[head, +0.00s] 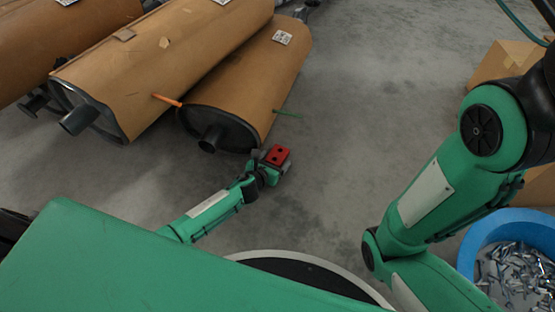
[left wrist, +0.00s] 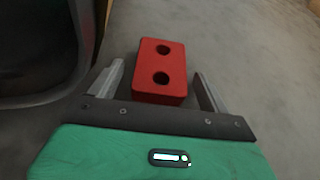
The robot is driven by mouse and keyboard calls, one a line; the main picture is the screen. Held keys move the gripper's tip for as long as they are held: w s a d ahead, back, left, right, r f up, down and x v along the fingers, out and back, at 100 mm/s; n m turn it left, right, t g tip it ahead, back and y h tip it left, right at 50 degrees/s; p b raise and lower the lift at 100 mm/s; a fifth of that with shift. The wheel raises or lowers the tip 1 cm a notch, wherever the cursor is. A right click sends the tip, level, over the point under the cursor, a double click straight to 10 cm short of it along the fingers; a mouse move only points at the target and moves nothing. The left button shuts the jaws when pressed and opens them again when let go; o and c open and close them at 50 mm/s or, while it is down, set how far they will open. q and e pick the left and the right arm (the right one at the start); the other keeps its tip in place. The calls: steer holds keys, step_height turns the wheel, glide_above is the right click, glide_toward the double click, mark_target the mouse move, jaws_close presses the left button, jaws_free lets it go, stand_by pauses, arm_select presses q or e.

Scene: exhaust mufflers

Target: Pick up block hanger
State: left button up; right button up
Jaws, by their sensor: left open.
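The block hanger is a red block (left wrist: 159,88) with two dark round holes in its face. In the left wrist view it sits between the two spread grey fingers of my left gripper (left wrist: 163,90), with a visible gap on the right side and a narrow one on the left. In the head view the red block (head: 277,155) shows at the tip of my left gripper (head: 271,164), in front of the nearest muffler. The gripper is open. What lies under the block is hidden. My right arm shows at the right, but its gripper is out of view.
Several brown-wrapped mufflers (head: 275,75) lie at the upper left, the nearest close to the block. An orange rod (head: 167,100) and a green rod (head: 288,114) stick out near it. A blue bin (head: 483,232) of metal parts stands lower right, cardboard boxes (head: 505,62) behind. The middle floor is clear.

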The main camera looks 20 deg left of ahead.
arm_select(q)
steer(key=shift+c, duration=0.4)
steer(key=c, duration=1.1)
steer(key=shift+r, duration=0.15)
